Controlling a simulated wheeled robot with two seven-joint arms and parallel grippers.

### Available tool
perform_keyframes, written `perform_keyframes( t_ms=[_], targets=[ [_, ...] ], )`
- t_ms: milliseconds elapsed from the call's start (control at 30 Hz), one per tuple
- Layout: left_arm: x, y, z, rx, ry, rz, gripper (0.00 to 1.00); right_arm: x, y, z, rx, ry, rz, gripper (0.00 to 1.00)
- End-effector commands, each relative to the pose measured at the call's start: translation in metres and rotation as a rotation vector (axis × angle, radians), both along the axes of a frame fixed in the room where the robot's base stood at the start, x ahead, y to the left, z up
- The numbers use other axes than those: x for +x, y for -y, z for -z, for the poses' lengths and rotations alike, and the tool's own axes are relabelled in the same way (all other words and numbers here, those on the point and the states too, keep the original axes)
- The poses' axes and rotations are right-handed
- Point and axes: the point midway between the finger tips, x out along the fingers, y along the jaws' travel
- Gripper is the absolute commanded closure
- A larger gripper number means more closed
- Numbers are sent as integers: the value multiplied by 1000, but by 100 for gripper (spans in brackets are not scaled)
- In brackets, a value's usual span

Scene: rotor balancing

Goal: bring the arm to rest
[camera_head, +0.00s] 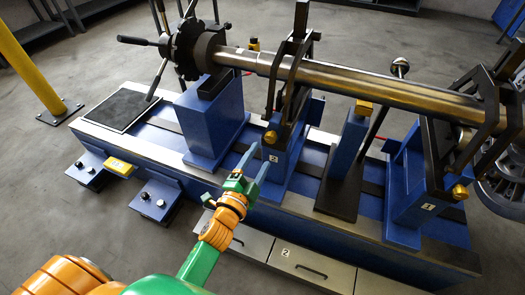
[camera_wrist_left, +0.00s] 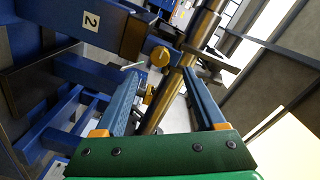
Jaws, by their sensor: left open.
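My left gripper (camera_head: 261,155) is open and empty, with blue fingers, in the middle of the head view. It is in front of the blue support marked 2 (camera_head: 277,173) of the balancing bench, and I cannot tell the exact gap. In the left wrist view the two fingers of the left gripper (camera_wrist_left: 160,72) are spread apart with nothing held between them. The steel shaft (camera_head: 345,80) lies across the supports behind the gripper; it also shows beyond the fingers in the left wrist view (camera_wrist_left: 205,22). My right gripper is out of view.
The blue bench has a black mat (camera_head: 117,110) at its left end and drawers (camera_head: 307,262) along its front. Two blue pedals (camera_head: 155,200) stick out at the front left. A yellow post (camera_head: 30,65) stands at the left. Floor is free in front of the pedals.

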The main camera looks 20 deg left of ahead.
Motion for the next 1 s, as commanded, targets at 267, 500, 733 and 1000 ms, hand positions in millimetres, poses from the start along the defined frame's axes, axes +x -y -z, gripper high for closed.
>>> perform_keyframes(
  t_ms=[267, 500, 733, 1000],
  targets=[
    [0, 0, 0, 0, 0, 0, 28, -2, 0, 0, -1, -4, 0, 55],
    [-15, 1, 82, -126, -219, -12, 28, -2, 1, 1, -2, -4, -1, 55],
    [-134, -11, 273, -450, -803, -214, 28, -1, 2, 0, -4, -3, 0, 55],
    [-292, -38, 364, -625, -1216, -561, 28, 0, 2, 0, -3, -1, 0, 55]
  ],
)
